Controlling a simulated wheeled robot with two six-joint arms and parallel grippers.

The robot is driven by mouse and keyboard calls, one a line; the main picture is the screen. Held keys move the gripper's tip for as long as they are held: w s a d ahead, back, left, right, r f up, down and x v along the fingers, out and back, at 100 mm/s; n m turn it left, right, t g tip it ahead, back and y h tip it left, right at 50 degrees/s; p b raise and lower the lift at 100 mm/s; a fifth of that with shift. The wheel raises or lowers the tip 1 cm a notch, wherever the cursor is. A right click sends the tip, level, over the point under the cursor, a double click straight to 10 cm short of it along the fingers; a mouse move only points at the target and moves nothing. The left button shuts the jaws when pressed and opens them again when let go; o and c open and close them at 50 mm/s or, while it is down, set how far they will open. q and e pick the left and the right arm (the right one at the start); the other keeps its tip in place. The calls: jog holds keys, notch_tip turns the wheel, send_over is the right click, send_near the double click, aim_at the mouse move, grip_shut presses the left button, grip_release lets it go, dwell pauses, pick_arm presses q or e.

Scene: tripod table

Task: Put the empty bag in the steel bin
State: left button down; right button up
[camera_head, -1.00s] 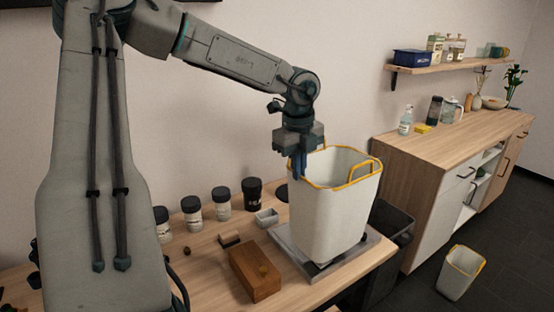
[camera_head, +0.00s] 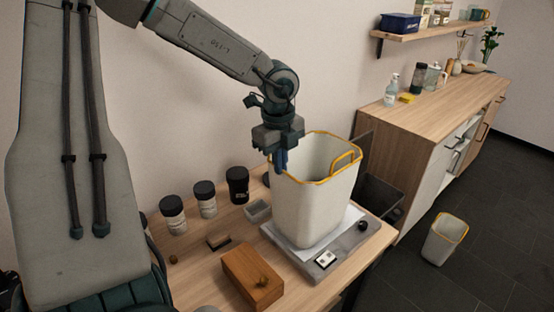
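A white bag (camera_head: 318,207) with a yellow rim and a yellow handle is upright above the scale (camera_head: 345,243) on the wooden table. It looks open-topped and empty, but its bottom inside is hidden. My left gripper (camera_head: 280,162) is at the bag's left rim, fingers pointing down and close together, and appears shut on it. The bag's underside seems slightly clear of the scale; the gap is hard to judge. A dark grey open bin (camera_head: 383,193), likely the steel bin, stands just beyond the table's right edge, partly hidden by the bag. My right gripper is out of view.
A wooden box (camera_head: 252,277), a small grey tray (camera_head: 257,210) and several dark-lidded jars (camera_head: 205,199) stand left of the scale. A smaller white, yellow-rimmed container (camera_head: 444,239) stands on the floor. A wooden cabinet (camera_head: 435,120) is at right.

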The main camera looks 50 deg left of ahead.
pick_arm(q)
jog(key=shift+s+d+b, duration=0.2)
jog(key=shift+d+b, duration=0.15)
jog(key=shift+d, duration=0.25)
jog(key=c, duration=1.7)
grip_release()
jog(key=shift+a, duration=0.25)
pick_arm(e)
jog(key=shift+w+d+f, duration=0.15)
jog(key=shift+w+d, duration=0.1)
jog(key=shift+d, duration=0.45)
